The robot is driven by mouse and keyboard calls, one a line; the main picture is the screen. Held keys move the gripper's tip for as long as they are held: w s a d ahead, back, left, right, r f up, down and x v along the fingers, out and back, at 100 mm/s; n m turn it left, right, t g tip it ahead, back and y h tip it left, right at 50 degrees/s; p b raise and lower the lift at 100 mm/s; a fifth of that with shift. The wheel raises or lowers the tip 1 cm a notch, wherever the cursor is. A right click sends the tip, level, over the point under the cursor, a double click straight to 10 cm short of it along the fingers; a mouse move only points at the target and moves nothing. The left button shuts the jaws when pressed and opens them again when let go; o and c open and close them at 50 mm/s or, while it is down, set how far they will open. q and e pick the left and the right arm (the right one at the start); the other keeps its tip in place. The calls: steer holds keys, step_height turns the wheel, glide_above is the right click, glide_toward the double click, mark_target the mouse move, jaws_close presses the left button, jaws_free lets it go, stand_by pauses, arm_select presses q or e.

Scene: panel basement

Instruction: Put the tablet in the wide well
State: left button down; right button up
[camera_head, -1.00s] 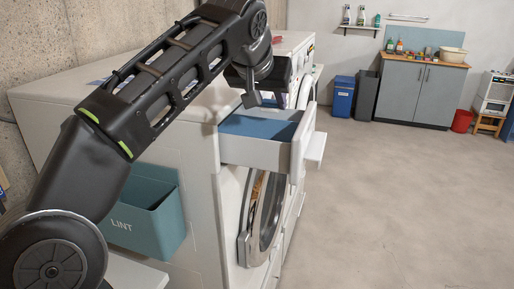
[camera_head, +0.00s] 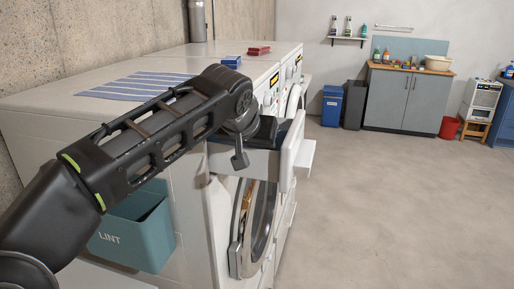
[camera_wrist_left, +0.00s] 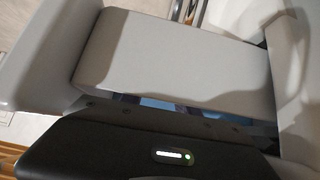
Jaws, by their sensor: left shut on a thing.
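The pulled-out drawer (camera_head: 255,164) of the front washing machine is pale grey, with a thick front panel. My left gripper (camera_head: 264,130) is down at the drawer's opening, partly behind its near wall. It is shut, but its fingertips and the tablet between them are hidden. In the left wrist view the drawer's grey parts (camera_wrist_left: 170,55) fill the picture close by. Small strips of the blue drawer inside (camera_wrist_left: 155,103) show beside my black gripper body. The wide well cannot be told apart here, as my gripper covers most of the opening. My right gripper is not in view.
A teal LINT bin (camera_head: 135,230) hangs on the machine's side below my arm. A striped cloth (camera_head: 135,87), a blue box (camera_head: 231,62) and a red item (camera_head: 259,50) lie on the machine tops. The round door (camera_head: 250,225) is below the drawer. The floor at right is clear.

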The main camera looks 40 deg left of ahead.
arm_select(q)
steer(key=shift+f, duration=0.2)
steer(key=c, duration=0.9)
jaws_free()
steer(key=shift+r, duration=0.25)
steer(key=v, duration=1.2)
steer(key=shift+b, duration=0.35)
